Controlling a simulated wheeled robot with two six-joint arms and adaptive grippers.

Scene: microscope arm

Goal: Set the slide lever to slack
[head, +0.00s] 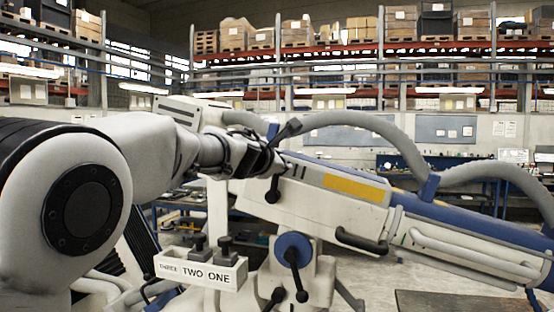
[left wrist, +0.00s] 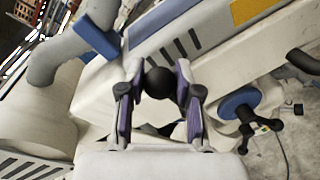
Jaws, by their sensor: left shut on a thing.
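A white and blue microscope arm (head: 335,185) slants across the right half of the head view. My left gripper (head: 268,160) is at its upper left end, beside dark stripes on the white housing. In the left wrist view my left gripper (left wrist: 160,72) is shut on a black ball knob (left wrist: 160,84), one finger on each side. The knob appears to belong to the slide lever; its stem is hidden behind the knob and fingers. The dark stripes (left wrist: 180,47) lie just beyond it. My right gripper is in neither view.
Below the arm is a blue hub (head: 293,249) with a black handle, also in the left wrist view (left wrist: 240,101). A white box (head: 202,272) labelled THREE TWO ONE stands left of it. A grey hose (head: 365,122) arches above the arm. Shelves and workbenches are far behind.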

